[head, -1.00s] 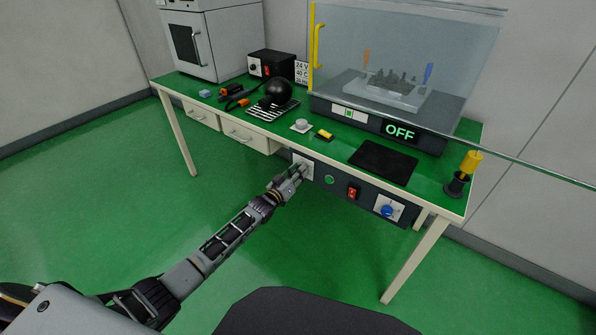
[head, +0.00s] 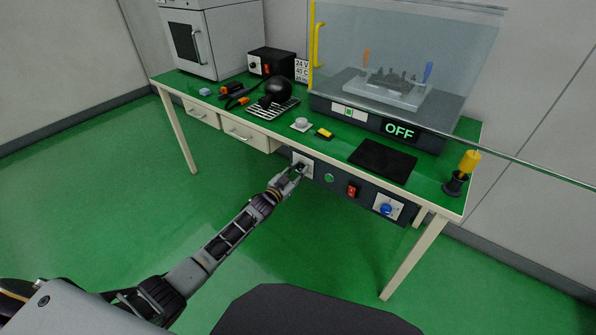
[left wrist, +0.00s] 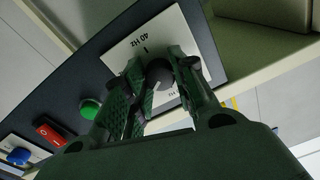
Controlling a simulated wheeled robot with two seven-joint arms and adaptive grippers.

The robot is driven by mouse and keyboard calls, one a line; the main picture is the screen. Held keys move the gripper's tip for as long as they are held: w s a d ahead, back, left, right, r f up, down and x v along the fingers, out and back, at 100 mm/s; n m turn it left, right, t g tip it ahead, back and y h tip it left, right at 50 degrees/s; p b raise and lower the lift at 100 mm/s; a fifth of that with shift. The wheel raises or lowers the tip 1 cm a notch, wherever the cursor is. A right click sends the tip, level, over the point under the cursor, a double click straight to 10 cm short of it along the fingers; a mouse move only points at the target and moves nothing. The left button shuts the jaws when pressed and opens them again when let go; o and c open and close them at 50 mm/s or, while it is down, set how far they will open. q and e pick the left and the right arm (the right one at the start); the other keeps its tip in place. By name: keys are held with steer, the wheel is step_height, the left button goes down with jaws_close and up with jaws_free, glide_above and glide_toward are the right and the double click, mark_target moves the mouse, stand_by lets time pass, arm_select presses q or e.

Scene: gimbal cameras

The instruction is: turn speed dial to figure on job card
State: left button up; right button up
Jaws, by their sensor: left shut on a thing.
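The speed dial is a dark grey round knob (left wrist: 160,73) on a white plate (left wrist: 195,35) marked "40 Hz" at one edge. A white pointer line shows on the knob; its exact reading is hard to tell. In the head view the plate (head: 309,171) is at the left end of the bench's front panel. My left gripper (head: 300,170) is at the plate, its fingers shut around the knob, partly hiding the scale. A white card (head: 302,69) at the back of the bench reads "24 V", "40 C" and a third line too small to read surely. My right gripper is not in view.
Right of the dial on the panel are a green button (head: 329,178), a red rocker switch (head: 352,190) and a blue knob (head: 387,209). The bench edge (head: 350,160) lies just above. A clear-hooded machine (head: 400,60) showing "OFF" stands on top. The floor in front is free.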

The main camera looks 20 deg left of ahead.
arm_select(q)
steer(key=o, duration=1.1)
steer(key=shift+c, duration=0.2)
steer(key=shift+v, duration=0.95)
steer(key=v, duration=1)
steer(key=shift+s, duration=0.1)
steer(key=shift+d+f, duration=0.1)
